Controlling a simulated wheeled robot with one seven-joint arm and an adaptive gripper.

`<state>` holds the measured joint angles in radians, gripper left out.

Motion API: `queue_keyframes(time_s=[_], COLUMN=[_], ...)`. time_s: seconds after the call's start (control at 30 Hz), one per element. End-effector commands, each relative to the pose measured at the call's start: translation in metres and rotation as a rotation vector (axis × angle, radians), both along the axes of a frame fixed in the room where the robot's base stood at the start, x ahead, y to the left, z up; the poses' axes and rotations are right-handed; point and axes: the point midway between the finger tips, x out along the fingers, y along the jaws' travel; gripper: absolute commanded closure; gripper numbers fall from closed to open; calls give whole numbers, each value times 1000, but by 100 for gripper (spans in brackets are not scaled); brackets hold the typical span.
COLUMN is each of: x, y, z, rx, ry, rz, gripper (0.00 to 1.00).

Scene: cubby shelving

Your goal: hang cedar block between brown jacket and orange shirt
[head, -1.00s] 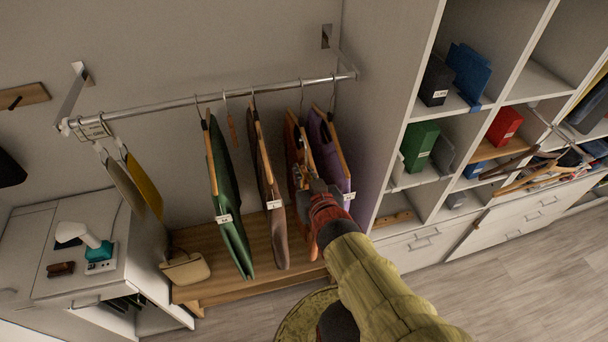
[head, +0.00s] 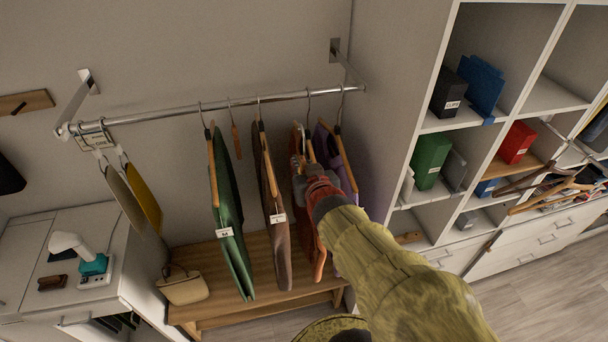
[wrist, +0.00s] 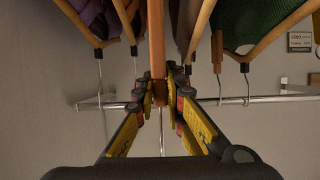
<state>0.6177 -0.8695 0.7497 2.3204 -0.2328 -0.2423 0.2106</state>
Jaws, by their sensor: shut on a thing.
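My gripper (head: 302,166) is raised among the hung clothes, just below the rail. In the wrist view my gripper (wrist: 159,95) is shut on a narrow reddish-brown strip with a thin hook, which looks like the cedar block (wrist: 158,50). The brown jacket (head: 268,180) hangs to its left in the head view, and the orange shirt (head: 303,212) hangs right beside my gripper, partly hidden by it. I cannot tell whether the strip's hook rests on the rail. A similar small wooden piece (head: 236,142) hangs between the green garment and the brown jacket.
The metal rail (head: 190,110) runs across the alcove. A green garment (head: 229,205) hangs left and a purple one (head: 327,147) right, close to my gripper. A wooden bench (head: 250,262) stands below with a beige handbag (head: 184,288). Cubby shelving (head: 432,122) stands at right.

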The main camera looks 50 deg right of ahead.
Motion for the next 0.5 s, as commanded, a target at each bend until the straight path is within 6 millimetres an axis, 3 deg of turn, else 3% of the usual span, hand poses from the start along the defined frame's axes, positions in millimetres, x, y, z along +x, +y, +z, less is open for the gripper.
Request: queue_keyframes(time_s=[0.5], x=[32], y=[-20], z=[-2], rx=[0], ry=[0], rz=[0], gripper=[100])
